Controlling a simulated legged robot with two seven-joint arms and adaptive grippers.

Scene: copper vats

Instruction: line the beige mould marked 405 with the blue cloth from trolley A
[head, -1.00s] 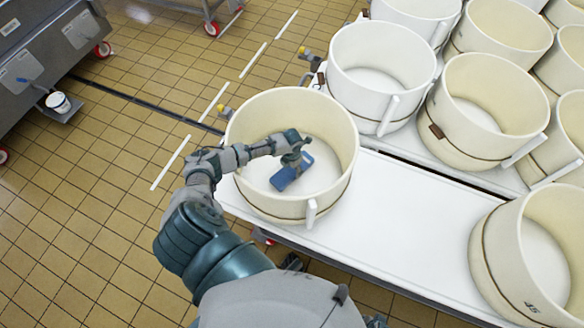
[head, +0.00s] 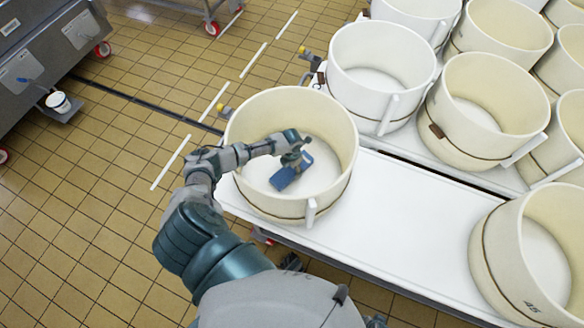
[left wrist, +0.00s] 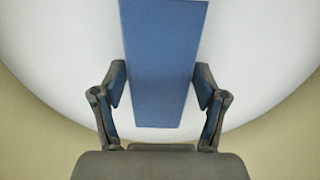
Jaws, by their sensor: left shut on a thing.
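The beige mould (head: 336,110) under my left arm stands on the white table; no number is readable on it. The blue cloth (head: 286,179) is inside this mould, over its pale floor. It appears as a flat, narrow blue strip in the left wrist view (left wrist: 160,60). My left gripper (head: 301,160) reaches over the near-left rim into the mould and is shut on the cloth, one finger at each side. Whether the cloth touches the floor is unclear.
Another beige mould (head: 500,262) at the lower right bears a small, barely legible mark. Several moulds crowd the upper right, including a white one (head: 375,105). The white table (head: 400,215) is bare between the moulds.

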